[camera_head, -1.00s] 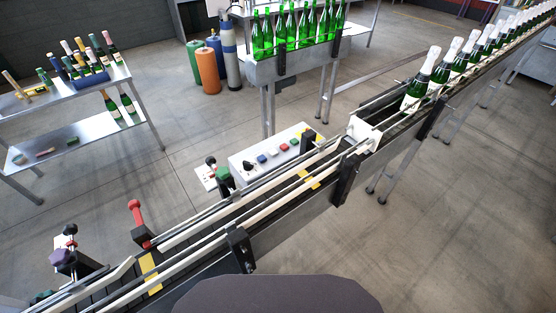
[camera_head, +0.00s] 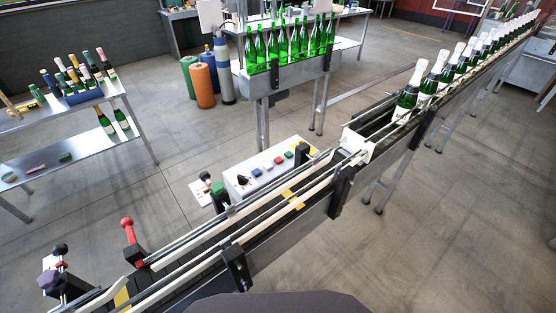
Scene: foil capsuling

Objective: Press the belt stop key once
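A white control panel (camera_head: 236,181) stands behind the belt conveyor, left of the picture's middle. Its sloping top carries a row of small keys: a blue key (camera_head: 256,171), a red key (camera_head: 278,160), a green key (camera_head: 289,155) and a pale one, with a black knob (camera_head: 243,180) at the left end. Any key labels are too small to read, so I cannot tell for certain which is the belt stop key. The conveyor (camera_head: 262,240) runs from lower left to upper right. Neither of my grippers is in view.
Foil-topped bottles (camera_head: 408,95) queue on the conveyor behind a white block (camera_head: 357,146). A red-knobbed lever (camera_head: 130,240) stands by the belt at lower left. Green bottles (camera_head: 290,42) stand on a rack behind the panel. Gas cylinders (camera_head: 203,82) and a bottle shelf (camera_head: 95,96) are farther back.

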